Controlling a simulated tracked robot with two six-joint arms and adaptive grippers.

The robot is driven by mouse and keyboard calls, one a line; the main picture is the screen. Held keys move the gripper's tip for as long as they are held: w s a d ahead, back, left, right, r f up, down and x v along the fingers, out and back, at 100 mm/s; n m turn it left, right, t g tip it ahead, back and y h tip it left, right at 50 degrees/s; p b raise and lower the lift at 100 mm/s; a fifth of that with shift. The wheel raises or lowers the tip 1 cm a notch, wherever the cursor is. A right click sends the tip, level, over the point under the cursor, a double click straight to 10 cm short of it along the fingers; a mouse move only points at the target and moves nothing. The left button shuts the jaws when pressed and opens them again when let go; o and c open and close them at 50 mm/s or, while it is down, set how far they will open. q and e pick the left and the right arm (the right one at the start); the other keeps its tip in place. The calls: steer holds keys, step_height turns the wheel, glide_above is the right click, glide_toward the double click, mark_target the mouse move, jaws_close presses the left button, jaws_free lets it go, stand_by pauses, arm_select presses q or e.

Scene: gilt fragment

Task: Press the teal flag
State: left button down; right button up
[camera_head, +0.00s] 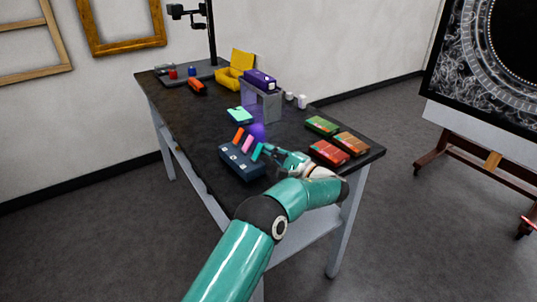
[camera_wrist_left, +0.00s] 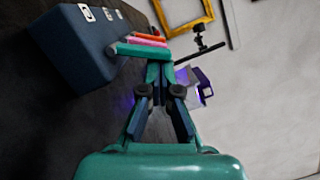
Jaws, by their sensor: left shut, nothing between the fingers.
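A dark blue box (camera_head: 241,164) stands at the near edge of the black table. Three flags rise from its top: orange (camera_head: 239,134), pink (camera_head: 248,144) and teal (camera_head: 256,152). The teal flag is the one nearest my left gripper (camera_head: 269,151), which is just to its right. In the left wrist view the teal flag (camera_wrist_left: 138,50) lies across the tips of my left gripper (camera_wrist_left: 160,72). The fingers are together and empty. I cannot tell whether the tips touch the flag. The blue box (camera_wrist_left: 88,45) also shows there. My right gripper is not in view.
Green (camera_head: 322,125), orange-brown (camera_head: 351,143) and red (camera_head: 329,152) boxes lie to the right on the table. A grey stand with a purple box (camera_head: 259,80) and an open yellow box (camera_head: 236,70) are farther back. A mint block (camera_head: 240,114) lies mid-table.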

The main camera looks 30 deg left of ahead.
arm_select(q)
steer(key=s+n+b, duration=0.1)
steer(key=n+b, duration=0.2)
steer(key=b, duration=0.1)
steer(key=s+r+n+h+b, duration=0.1)
steer(key=n+b, duration=0.2)
steer(key=b, duration=0.1)
steer(key=s+a+n+b, duration=0.1)
steer(key=n+b, duration=0.1)
steer(key=b, duration=0.2)
steer(key=shift+r+n+g+h+b, duration=0.2)
steer(key=shift+n+g+h+b, duration=0.1)
steer(key=shift+n+h, duration=0.1)
steer(key=shift+r+p, duration=0.3)
steer(key=shift+p, duration=0.05)
steer(key=s+d+r+p, duration=0.1)
steer(key=d, duration=0.9)
steer(key=shift+s, duration=0.15)
steer(key=shift+a, duration=0.1)
